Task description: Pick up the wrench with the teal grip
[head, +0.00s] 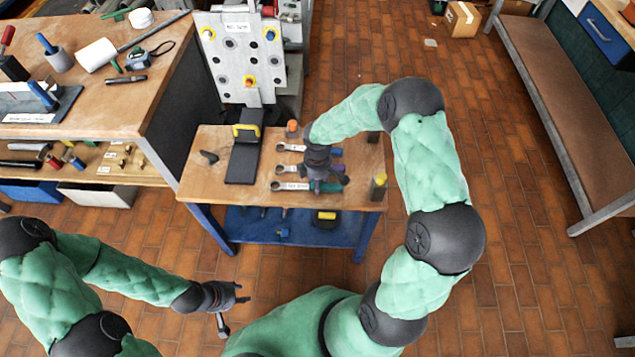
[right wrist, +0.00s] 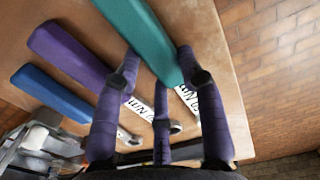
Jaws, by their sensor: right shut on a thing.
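The wrench with the teal grip (right wrist: 143,42) lies between the fingers of my right gripper (right wrist: 160,66), which is shut on it near the end of the grip. In the head view my right gripper (head: 322,183) points down over the small table and partly hides this wrench (head: 290,186), the nearest of three. The purple-grip wrench (right wrist: 70,57) and the blue-grip wrench (right wrist: 50,93) lie beside it. Whether the teal wrench is clear of the tabletop I cannot tell. My left gripper (head: 232,308) is open and empty, low over the floor in front of the table.
The small wooden table (head: 222,187) also holds a black-and-yellow item (head: 246,132), an orange-topped item (head: 292,128) and a yellow-topped bottle (head: 379,186) near the right edge. A white panel (head: 240,58) stands behind.

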